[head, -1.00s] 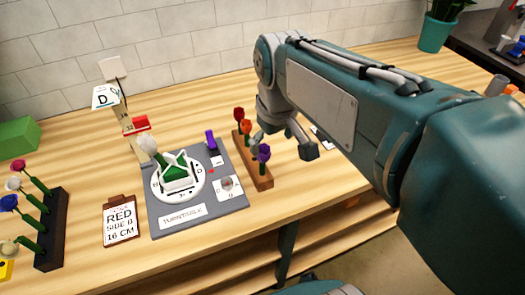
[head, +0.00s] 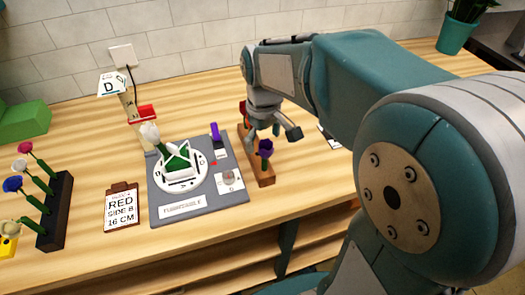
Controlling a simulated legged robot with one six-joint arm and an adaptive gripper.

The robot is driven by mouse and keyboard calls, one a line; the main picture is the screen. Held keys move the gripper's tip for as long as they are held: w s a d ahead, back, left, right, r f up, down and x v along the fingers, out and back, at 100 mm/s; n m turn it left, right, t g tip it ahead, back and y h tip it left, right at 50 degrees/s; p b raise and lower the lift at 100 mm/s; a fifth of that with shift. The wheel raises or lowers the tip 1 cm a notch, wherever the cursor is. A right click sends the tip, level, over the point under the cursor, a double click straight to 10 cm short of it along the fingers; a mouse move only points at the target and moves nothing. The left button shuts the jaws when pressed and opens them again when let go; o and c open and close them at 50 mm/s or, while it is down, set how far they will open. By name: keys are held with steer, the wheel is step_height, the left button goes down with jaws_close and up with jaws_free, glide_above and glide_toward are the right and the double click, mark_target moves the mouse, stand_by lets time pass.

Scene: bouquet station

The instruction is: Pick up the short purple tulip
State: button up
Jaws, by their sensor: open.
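The purple tulip (head: 265,148) stands upright at the near end of a brown wooden rack (head: 266,181) right of the turntable, its short green stem below the bloom. My gripper (head: 272,136) is open and empty, pointing down over the rack, with its fingers just behind and above the purple bloom. I cannot tell whether a finger touches it. A red flower (head: 242,107) at the rack's far end is partly covered by my gripper.
The grey turntable base (head: 229,199) with a white flower in a green-and-white holder is left of the rack. A clipboard (head: 122,208) reads "RED SIDE B 16 CM". A dark rack (head: 57,208) with several flowers stands far left. Table right of the wooden rack is mostly clear.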

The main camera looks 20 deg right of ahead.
mark_target(265, 153)
steer(key=f, duration=0.4)
steer(key=shift+d, duration=0.3)
steer(key=shift+a+f, duration=0.1)
steer(key=shift+f, duration=0.15)
steer(key=shift+a, duration=0.25)
steer(key=shift+c, duration=0.9)
steer(key=c, duration=0.7)
steer(key=shift+d, duration=0.2)
steer(key=shift+c, duration=0.2)
